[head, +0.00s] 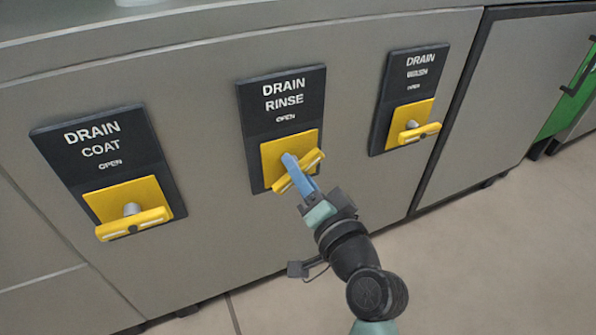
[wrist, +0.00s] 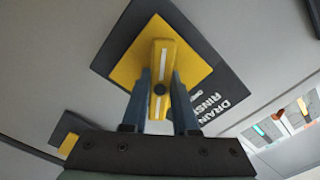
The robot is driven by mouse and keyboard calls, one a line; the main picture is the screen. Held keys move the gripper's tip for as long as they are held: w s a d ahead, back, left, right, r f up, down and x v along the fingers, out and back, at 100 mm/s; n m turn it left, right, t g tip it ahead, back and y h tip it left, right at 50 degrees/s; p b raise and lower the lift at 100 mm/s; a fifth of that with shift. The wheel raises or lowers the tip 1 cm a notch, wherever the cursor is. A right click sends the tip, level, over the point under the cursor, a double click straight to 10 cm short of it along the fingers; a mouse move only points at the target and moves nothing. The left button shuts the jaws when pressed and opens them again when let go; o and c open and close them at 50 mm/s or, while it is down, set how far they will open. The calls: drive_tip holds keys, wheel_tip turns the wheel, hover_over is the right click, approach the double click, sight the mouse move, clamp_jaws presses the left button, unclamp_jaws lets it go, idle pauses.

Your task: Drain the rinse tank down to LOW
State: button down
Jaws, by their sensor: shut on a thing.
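The DRAIN RINSE valve has a yellow bar handle (head: 312,160) on a yellow square plate (head: 270,156), below a dark label panel (head: 284,92) marked OPEN. My gripper (head: 292,168) is on this handle. In the wrist view, my gripper's two blue fingers (wrist: 160,88) stand on either side of the yellow handle (wrist: 162,58) and are shut on it. The handle slants up to the right in the head view, more steeply than the two neighbouring handles. The rinse tank's inside and water level are not in the head view.
The DRAIN COAT handle (head: 134,224) is at the left, and another DRAIN handle (head: 419,132) with a blurred label is at the right. The grey cabinet front (head: 220,225) holds all three. Small coloured panels (wrist: 282,122) show in the wrist view, too small to read. Floor (head: 480,260) is clear.

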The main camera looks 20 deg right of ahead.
idle(0.3)
drive_tip(key=c, duration=0.7)
unclamp_jaws()
drive_tip(key=s+p, duration=0.1)
drive_tip(key=s, duration=0.3)
drive_tip(key=s+p, duration=0.1)
drive_tip(key=s, duration=0.3)
drive_tip(key=s+p, duration=0.1)
drive_tip(key=s, duration=0.4)
drive_tip(key=shift+d, duration=0.25)
